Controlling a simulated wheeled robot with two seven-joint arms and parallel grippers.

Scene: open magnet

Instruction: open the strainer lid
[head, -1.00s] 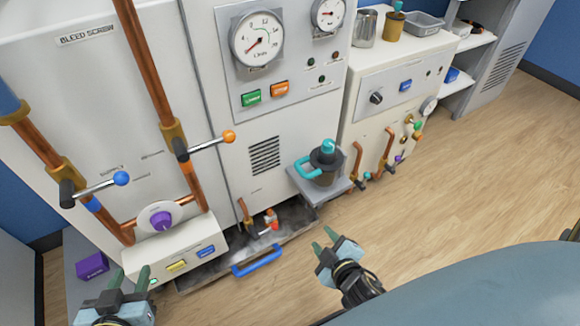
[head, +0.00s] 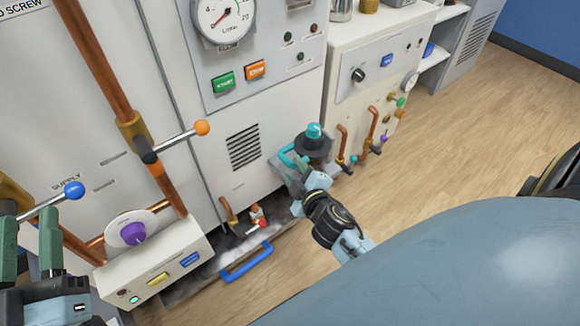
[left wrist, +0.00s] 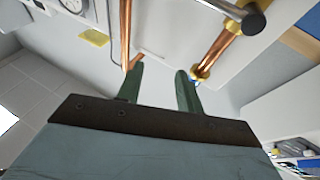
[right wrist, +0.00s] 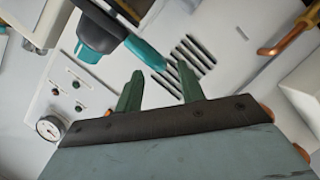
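The strainer is a dark pot with a black lid (head: 312,145), a teal knob (head: 314,131) on top and a teal handle (head: 288,153) sticking out to the left. It stands upright on a small grey shelf by the cabinet front, and the lid looks shut. The right wrist view shows its dark body (right wrist: 95,35) and teal handle (right wrist: 146,53). My right gripper (head: 291,172) is open just in front of the handle, whose end lies ahead of the gap between the fingertips (right wrist: 162,80); contact cannot be told. My left gripper (head: 30,215) is open and empty at the far left.
A copper pipe with an orange-tipped lever (head: 180,140) and a blue-tipped lever (head: 52,200) stand near my left gripper.

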